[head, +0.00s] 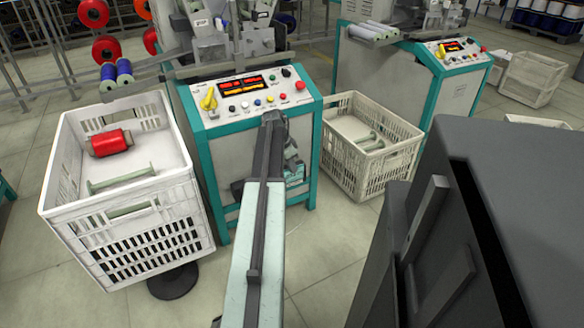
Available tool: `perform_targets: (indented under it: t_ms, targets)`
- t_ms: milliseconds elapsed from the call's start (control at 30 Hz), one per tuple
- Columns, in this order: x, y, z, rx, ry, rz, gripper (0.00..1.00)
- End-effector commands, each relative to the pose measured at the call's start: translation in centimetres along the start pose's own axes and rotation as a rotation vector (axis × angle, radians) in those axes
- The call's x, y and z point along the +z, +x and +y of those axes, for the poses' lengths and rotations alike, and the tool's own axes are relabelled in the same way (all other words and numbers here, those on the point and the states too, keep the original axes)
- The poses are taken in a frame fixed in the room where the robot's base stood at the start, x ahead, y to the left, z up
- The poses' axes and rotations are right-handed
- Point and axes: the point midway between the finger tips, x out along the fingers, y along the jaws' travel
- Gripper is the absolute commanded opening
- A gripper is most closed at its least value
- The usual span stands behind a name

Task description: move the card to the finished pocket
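My arm reaches forward from the bottom middle to the front of the near winding machine (312,135). My gripper (283,148) is the dark end of the arm, in front of the machine's panel edge. Its fingers are not clear, so I cannot tell whether it is open or holds anything. A small teal piece with pale marks (295,174) shows just below it, against the machine's front; I cannot tell whether it is a card, a pocket or part of the machine. No card or finished pocket can be clearly made out; the arm hides part of the machine's front.
A white crate (45,190) at left holds a red bobbin (111,143) and a pale empty spool (122,178). Another crate (345,180) right of the machine holds empty spools. A second machine (455,90) stands behind it. Bare floor (330,240) lies in front.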

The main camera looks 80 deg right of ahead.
Motion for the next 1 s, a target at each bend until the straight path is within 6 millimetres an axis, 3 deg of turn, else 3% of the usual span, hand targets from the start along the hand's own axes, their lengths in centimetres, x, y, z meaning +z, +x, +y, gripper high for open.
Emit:
perform_targets:
  t_ms: [33, 133, 567, 1000]
  targets:
    - [0.0, 0.0, 0.0, 0.000, 0.000, 0.000, 0.00]
    - [0.0, 0.0, 0.0, 0.000, 0.000, 0.000, 0.30]
    - [-0.1, -0.7, 0.0, 0.000, 0.000, 0.000, 0.30]
    - [-0.2, -7.8, 0.1, 0.000, 0.000, 0.000, 0.30]
